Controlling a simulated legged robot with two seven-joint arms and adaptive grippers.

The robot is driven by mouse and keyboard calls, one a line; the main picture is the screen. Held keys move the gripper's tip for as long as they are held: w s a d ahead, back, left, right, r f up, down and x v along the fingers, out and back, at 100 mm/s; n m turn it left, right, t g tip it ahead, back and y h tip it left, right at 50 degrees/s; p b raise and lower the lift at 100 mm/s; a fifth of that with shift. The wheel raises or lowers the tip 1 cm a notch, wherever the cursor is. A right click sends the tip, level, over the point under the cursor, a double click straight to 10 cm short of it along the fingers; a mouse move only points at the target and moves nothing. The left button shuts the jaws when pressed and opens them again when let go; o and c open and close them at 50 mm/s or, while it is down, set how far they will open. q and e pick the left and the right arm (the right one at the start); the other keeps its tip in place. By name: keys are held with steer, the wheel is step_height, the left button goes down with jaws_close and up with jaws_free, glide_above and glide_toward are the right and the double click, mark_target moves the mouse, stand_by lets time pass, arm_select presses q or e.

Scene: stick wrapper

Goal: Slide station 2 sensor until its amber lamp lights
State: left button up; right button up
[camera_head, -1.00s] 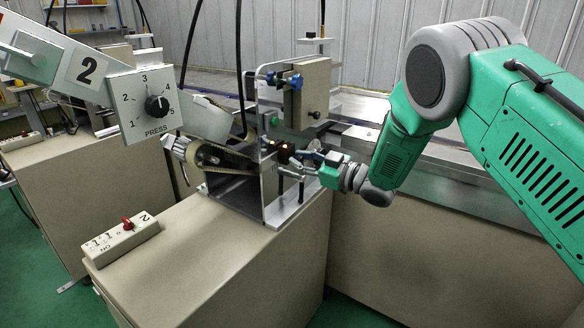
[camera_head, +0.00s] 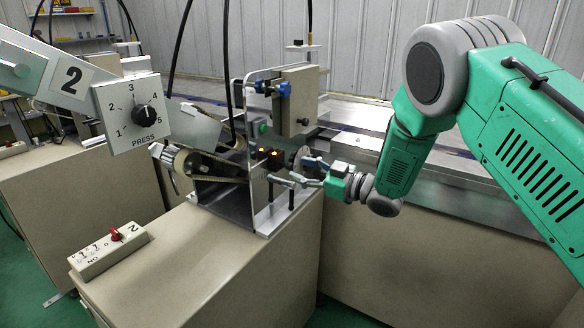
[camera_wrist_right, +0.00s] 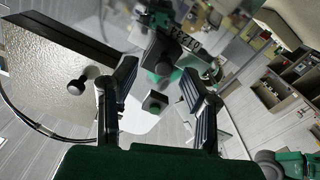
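The station 2 machine (camera_head: 262,200) stands on a beige cabinet, with a "2" plate (camera_head: 72,75) on its arm at left. A dark block (camera_head: 265,154) with small orange spots sits on its near side; I cannot tell for sure which part is the sensor or its lamp. My right gripper (camera_head: 288,171) is just right of the block, fingers pointing left at the machine. In the right wrist view its two fingers (camera_wrist_right: 158,92) are apart. A small dark block (camera_wrist_right: 155,102) shows between them, apparently untouched. My left gripper is not in view.
A PRESS dial (camera_head: 148,114) hangs at left. A switch box (camera_head: 110,248) with a red knob lies on the cabinet top (camera_head: 190,260). A metal conveyor (camera_head: 450,170) runs behind my right arm. A "FEED" label (camera_wrist_right: 185,40) and black knob (camera_wrist_right: 160,58) show beyond the fingers.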

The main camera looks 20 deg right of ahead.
steer(key=v, duration=0.8)
steer(key=shift+d, duration=0.25)
steer(key=shift+s, duration=0.1)
steer(key=shift+f, duration=0.1)
steer(key=s+a+f+m+g+h, duration=0.15)
steer(key=s+f+m+h, duration=0.25)
steer(key=s+f, duration=0.5)
steer(key=s+f+m+g+h, duration=0.3)
steer(key=s+f+h, duration=0.15)
steer(key=f, duration=0.85)
steer(key=s+f+m+g+h, duration=0.1)
steer(key=s+f+g, duration=0.3)
steer(key=s, duration=0.9)
steer(key=s+a+f+m+g+h, duration=0.1)
steer(key=s+f+g, duration=0.3)
steer(key=s, duration=1)
steer(key=shift+m+g, duration=0.55)
steer(key=shift+m, duration=0.25)
